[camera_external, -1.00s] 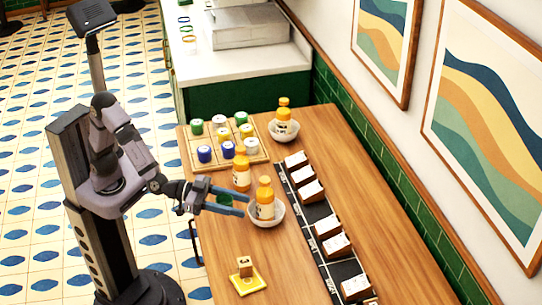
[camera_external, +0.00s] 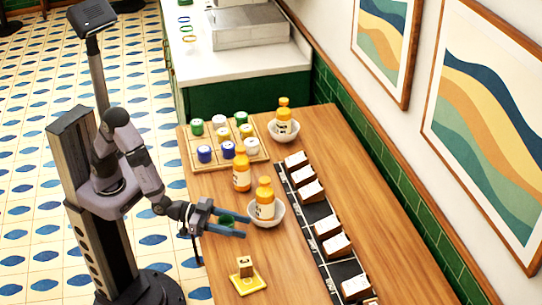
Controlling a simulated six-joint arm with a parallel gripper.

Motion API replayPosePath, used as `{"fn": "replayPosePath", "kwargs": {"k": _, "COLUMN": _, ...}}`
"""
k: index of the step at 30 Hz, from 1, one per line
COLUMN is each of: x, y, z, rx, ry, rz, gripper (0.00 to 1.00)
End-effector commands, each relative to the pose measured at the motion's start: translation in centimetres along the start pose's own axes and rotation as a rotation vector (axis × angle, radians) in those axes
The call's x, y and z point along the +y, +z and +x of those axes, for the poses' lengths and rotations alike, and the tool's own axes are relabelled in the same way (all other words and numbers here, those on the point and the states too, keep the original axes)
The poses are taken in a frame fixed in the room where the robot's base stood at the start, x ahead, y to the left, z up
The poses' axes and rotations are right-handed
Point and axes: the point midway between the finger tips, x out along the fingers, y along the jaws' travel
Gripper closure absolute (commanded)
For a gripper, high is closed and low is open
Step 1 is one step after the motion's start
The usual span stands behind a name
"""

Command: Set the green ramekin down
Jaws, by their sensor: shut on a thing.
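The green ramekin (camera_external: 227,219) is held between the two blue fingers of my gripper (camera_external: 231,224), near the left edge of the wooden table. The fingers partly hide it. I cannot tell whether its base touches the table. A white bowl (camera_external: 279,216) with an orange-capped bottle (camera_external: 265,200) in it stands just right of the fingertips.
Another orange bottle (camera_external: 241,172) stands behind my gripper. A wooden tray (camera_external: 199,167) with several coloured pots is further back. A yellow mat (camera_external: 256,285) with a small wooden block (camera_external: 245,266) lies in front. A black strip (camera_external: 315,212) with white-topped boxes runs along the right.

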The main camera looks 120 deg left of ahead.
Motion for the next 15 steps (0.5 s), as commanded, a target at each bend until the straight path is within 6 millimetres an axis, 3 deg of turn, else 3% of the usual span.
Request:
{"fn": "replayPosePath", "kwargs": {"k": 10, "x": 0.0, "y": 3.1, "z": 0.5, "rx": -0.003, "ry": 0.000, "rz": 0.001, "gripper": 0.81}}
{"fn": "replayPosePath", "kwargs": {"k": 15, "x": 0.0, "y": 3.7, "z": 0.6, "rx": 0.001, "ry": 0.001, "rz": 0.000, "gripper": 0.81}}
